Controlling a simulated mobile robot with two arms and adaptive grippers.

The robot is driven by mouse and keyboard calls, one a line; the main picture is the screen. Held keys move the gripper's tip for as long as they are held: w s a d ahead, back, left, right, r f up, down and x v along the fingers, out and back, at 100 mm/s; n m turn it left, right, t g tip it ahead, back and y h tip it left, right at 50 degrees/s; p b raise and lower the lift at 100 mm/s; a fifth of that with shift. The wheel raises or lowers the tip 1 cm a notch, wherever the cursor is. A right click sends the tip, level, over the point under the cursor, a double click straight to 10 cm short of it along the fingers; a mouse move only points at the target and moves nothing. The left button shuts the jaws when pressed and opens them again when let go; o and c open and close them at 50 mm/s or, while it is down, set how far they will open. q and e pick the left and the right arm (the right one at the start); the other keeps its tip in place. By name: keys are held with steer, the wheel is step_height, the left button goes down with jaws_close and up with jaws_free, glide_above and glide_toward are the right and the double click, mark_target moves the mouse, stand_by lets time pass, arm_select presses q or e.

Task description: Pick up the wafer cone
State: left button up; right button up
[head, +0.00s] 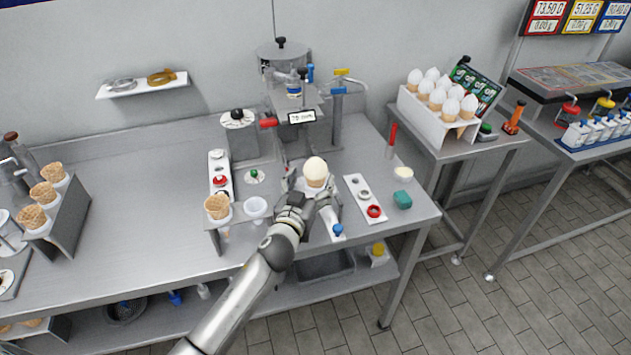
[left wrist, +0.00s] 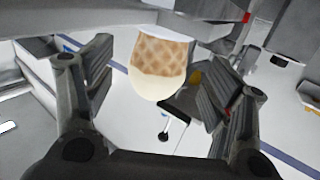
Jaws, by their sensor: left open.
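A wafer cone (head: 316,182) topped with pale cream stands at the machine in the middle of the table. In the left wrist view the same wafer cone (left wrist: 162,55) shows its waffle wall, with the smooth cream top lower in the picture. My left gripper (head: 311,197) is open around it, one finger on each side. In the wrist view a gap shows between the cone and each finger of the left gripper (left wrist: 155,90). The cone's lower end is hidden. My right gripper is not in view.
An empty cone (head: 217,206) in a holder and a white cup (head: 256,207) stand just left of the gripper. A white strip with a red knob (head: 374,211) lies on the right. The dispensing machine (head: 298,95) rises behind. The table's left part is largely bare.

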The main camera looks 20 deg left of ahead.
mark_target(319, 167)
arm_select(q)
steer(key=shift+w+f, duration=0.15)
steer(key=shift+w, duration=1.9)
steer(key=c, duration=0.8)
steer(key=shift+c, duration=0.2)
